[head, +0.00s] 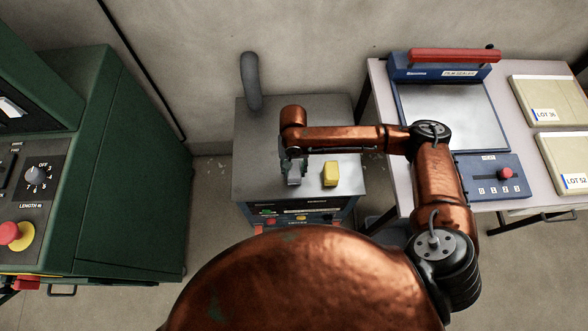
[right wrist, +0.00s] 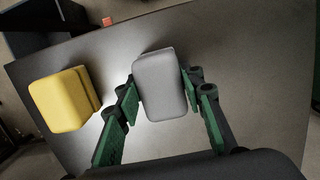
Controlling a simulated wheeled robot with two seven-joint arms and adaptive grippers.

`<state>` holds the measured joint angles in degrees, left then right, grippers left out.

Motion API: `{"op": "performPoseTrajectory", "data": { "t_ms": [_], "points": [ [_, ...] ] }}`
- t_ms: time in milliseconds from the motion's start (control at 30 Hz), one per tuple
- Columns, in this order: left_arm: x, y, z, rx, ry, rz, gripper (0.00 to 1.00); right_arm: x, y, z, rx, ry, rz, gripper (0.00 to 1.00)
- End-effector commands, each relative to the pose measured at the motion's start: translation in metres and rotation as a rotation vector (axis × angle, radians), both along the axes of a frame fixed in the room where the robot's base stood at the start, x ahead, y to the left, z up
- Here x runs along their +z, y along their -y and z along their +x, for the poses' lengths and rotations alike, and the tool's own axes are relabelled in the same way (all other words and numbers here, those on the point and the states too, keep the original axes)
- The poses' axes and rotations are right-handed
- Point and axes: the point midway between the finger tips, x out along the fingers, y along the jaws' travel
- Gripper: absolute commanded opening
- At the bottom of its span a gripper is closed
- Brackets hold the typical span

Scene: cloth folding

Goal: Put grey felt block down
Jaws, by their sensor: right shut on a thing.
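The grey felt block (right wrist: 160,88) is between the fingers of my right gripper (right wrist: 160,95) in the right wrist view. My right gripper is shut on it, with a green-padded finger at each side. In the head view the block (head: 294,176) shows below my right gripper (head: 292,160), over the grey metal top of a cabinet (head: 262,125). Whether the block touches the top I cannot tell. My left gripper is not in view.
A yellow block (head: 330,173) stands on the cabinet top beside the grey one; it also shows in the right wrist view (right wrist: 62,100). A grey pipe (head: 250,80) rises at the back. A table with a blue film sealer (head: 440,72) stands at right, a green machine (head: 130,170) at left.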

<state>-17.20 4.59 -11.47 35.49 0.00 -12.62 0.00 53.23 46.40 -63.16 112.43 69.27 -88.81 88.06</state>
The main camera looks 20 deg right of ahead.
Motion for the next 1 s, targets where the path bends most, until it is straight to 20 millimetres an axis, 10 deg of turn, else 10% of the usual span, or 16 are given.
{"op": "performPoseTrajectory", "data": {
  "t_ms": [133,167,400,733,1000],
  "points": [
    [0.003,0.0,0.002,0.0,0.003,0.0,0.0,-0.001,0.0,0.0,0.0,0.0,0.0,0.13],
    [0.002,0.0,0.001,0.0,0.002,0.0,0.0,-0.001,0.0,0.0,0.0,0.001,0.0,0.37],
    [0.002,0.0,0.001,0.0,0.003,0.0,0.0,-0.002,0.0,0.0,0.0,0.0,0.0,0.53],
    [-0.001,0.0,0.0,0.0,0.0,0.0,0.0,0.0,0.0,0.0,0.001,0.001,0.0,0.53],
    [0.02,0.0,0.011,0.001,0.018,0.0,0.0,0.05,0.001,0.007,0.001,0.006,0.002,0.53]
  ]
}}
